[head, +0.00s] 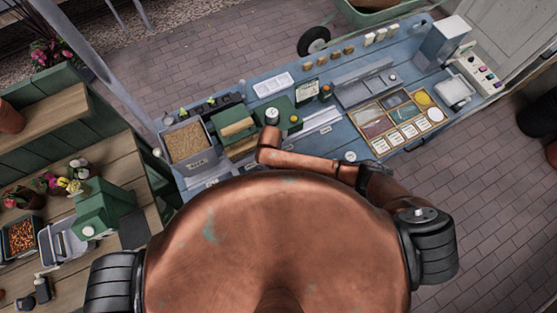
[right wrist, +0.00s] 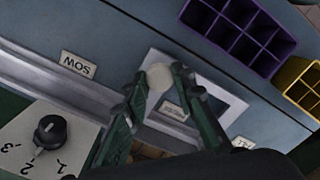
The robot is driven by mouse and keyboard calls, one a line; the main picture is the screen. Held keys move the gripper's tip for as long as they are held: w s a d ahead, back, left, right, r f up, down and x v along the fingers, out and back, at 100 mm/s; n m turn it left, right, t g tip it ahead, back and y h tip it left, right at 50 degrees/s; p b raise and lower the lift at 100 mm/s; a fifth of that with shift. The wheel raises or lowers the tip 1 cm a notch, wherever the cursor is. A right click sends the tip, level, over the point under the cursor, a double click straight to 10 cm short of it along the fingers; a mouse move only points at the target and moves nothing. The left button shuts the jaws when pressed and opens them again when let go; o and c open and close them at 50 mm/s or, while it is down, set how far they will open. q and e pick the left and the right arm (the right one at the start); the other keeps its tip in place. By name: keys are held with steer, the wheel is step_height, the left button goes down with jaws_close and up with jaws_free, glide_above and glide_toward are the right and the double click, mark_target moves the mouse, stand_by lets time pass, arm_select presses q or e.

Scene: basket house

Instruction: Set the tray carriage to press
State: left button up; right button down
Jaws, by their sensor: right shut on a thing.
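In the right wrist view the tray carriage (right wrist: 222,101) is a flat white open frame on a pale rail along the bench. A small label (right wrist: 174,111) shows inside the frame, too small to read. A SOW label (right wrist: 79,66) lies to the left of the frame. Another label (right wrist: 243,143) lies to the right, its text unclear. In the head view my right arm reaches over the bench and hides the gripper. My left gripper is not in view.
A dial with numbers (right wrist: 48,130) sits at lower left in the right wrist view. Purple (right wrist: 240,35) and yellow (right wrist: 302,80) cell trays lie beyond the rail. In the head view a grain-filled bin (head: 188,145) and a compartment tray (head: 382,126) stand on the blue bench.

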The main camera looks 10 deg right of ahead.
steer(key=shift+s+a, duration=0.1)
steer(key=shift+a, duration=0.1)
steer(key=c, duration=1.6)
jaws_free()
step_height(320, 180, up, 12)
